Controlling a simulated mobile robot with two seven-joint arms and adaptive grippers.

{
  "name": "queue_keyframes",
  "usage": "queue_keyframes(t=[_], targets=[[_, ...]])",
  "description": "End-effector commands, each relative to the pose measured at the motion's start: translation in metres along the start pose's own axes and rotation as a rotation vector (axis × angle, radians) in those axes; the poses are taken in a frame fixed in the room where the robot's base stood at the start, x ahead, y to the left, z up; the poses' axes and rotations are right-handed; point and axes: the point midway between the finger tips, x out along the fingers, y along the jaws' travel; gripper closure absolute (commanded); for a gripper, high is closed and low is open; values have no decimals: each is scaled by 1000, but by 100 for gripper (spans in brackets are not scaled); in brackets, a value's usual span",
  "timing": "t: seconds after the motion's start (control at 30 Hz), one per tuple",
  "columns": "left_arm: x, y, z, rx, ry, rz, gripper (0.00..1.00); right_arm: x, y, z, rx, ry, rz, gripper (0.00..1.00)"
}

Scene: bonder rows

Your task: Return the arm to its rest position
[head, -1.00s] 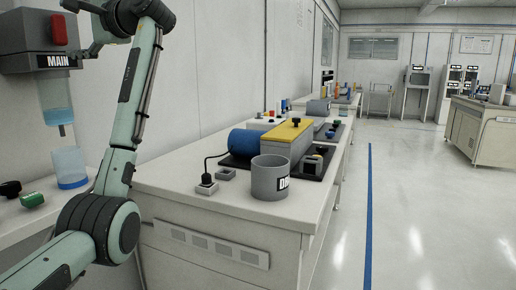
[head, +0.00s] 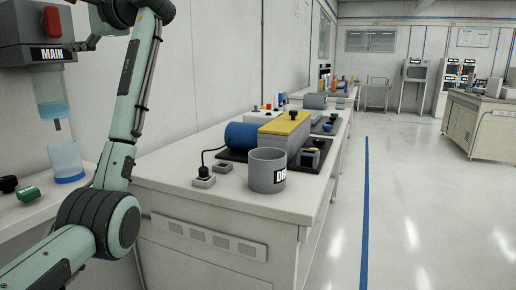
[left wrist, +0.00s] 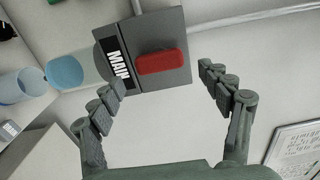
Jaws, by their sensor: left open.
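My left arm rises on the left side of the head view and bends at the top beside a grey box labelled MAIN (head: 45,54). This box has a red button (head: 52,20) on its front and a clear reservoir with blue liquid (head: 52,108) below it. My left gripper (left wrist: 161,77) is open, with empty space between its fingers. In the left wrist view the red button (left wrist: 162,62) shows beyond and between the fingertips, and I cannot tell the exact gap. My right gripper is not in view.
A clear cup with blue liquid (head: 66,162) stands under the reservoir, near black (head: 8,184) and green knobs (head: 28,194). A bench to the right holds a grey bin (head: 267,172), a blue cylinder (head: 241,135) and a yellow-topped block (head: 285,124). The floor right of the blue line (head: 366,200) is clear.

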Motion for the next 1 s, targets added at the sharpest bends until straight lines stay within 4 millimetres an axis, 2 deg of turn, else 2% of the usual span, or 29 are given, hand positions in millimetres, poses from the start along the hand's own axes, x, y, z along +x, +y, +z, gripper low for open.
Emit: queue_keyframes(t=[0.1,0.43,0.5,1.0], targets=[[-26,0,-1,1,4,-1,22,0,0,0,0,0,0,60],[-92,0,-1,0,4,-1,22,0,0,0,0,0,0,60],[-71,0,1,2,-4,2,22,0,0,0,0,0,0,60],[30,0,1,1,-3,2,22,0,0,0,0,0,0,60]])
